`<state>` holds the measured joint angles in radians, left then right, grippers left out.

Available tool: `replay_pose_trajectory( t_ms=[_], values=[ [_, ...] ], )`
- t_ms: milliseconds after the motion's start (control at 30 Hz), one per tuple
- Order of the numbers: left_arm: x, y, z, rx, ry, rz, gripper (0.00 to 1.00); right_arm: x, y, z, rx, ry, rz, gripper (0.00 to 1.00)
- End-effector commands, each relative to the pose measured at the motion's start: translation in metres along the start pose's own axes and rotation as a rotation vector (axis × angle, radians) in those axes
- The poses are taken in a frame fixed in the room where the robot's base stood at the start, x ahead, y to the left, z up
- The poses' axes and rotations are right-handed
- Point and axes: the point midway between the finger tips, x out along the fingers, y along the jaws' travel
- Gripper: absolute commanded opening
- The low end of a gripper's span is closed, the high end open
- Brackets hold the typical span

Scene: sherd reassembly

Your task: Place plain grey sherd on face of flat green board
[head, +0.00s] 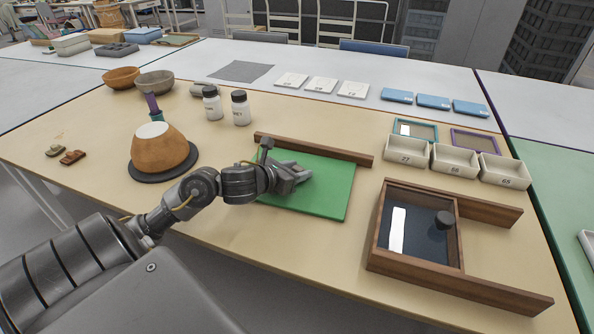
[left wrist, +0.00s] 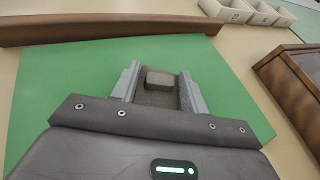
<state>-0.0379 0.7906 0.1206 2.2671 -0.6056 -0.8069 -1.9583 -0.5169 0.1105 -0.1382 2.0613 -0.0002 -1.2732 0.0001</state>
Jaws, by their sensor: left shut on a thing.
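The flat green board (head: 330,200) lies on the table in front of a long wooden strip. It also fills much of the left wrist view (left wrist: 50,85). My left gripper (head: 300,176) is over the board's left-middle part, low to its face. In the left wrist view my left gripper (left wrist: 160,82) is shut on a small grey-brown sherd (left wrist: 160,79), which sits between the two fingers. I cannot tell whether the sherd touches the board. The head view does not show the sherd clearly, as the gripper covers it. My right gripper is not in view.
The wooden strip (head: 315,149) runs along the board's far edge. An orange-brown pot (head: 160,155) on a dark disc and two white bottles (head: 241,108) stand left. The board's right part is clear.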

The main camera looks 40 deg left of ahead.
Motion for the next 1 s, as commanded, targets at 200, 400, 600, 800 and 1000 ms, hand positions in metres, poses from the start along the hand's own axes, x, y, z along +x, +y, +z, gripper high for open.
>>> replay_pose_trajectory(
  t_ms=[200,400,600,800,1000],
  values=[
    [0.0,0.0,-0.001,0.0,0.0,0.0,0.59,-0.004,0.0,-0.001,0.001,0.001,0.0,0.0],
    [0.0,0.0,-0.001,0.0,0.0,0.0,0.66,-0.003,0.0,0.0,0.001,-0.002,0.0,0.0],
    [0.0,0.0,0.001,0.0,0.0,0.0,0.66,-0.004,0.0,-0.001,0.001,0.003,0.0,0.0],
    [-0.023,0.0,0.001,0.005,0.002,0.001,0.66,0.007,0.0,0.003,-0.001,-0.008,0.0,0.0],
    [-0.069,-0.001,0.001,0.003,0.005,-0.002,0.66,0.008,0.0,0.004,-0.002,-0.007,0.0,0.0]
  ],
)
